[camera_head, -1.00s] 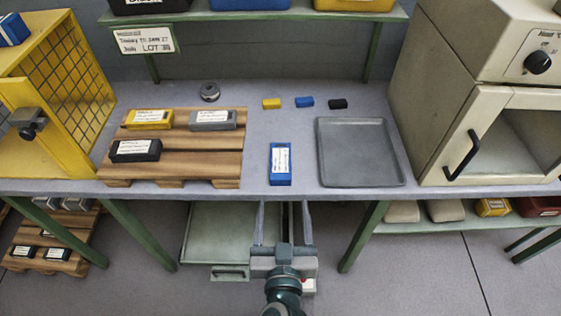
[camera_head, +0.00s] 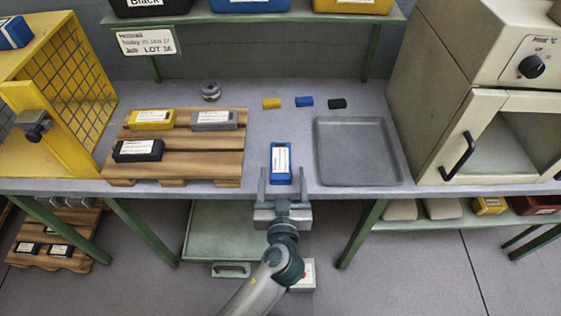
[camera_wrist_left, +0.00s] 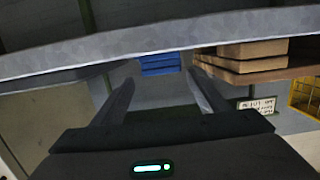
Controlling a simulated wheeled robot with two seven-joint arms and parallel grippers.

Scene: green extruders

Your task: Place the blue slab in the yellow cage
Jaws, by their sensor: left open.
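The blue slab (camera_head: 281,162) with a white label lies on the grey bench near its front edge, between the wooden pallet and the grey tray. It also shows in the left wrist view (camera_wrist_left: 160,65), ahead between the fingers. My left gripper (camera_head: 283,174) is open and empty. Its fingers are on either side of the slab's near end, with a gap to each side. The yellow cage (camera_head: 62,85) stands at the far left of the bench, its mesh side and a dark latch showing. My right gripper is not in view.
The pallet (camera_head: 205,165) carries yellow, grey and black slabs. The tray (camera_head: 360,152) is empty. Small yellow, blue and black blocks lie behind. A beige oven (camera_head: 440,110) stands right. Another blue slab (camera_head: 15,32) rests on the cage top. A shelf with bins hangs above.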

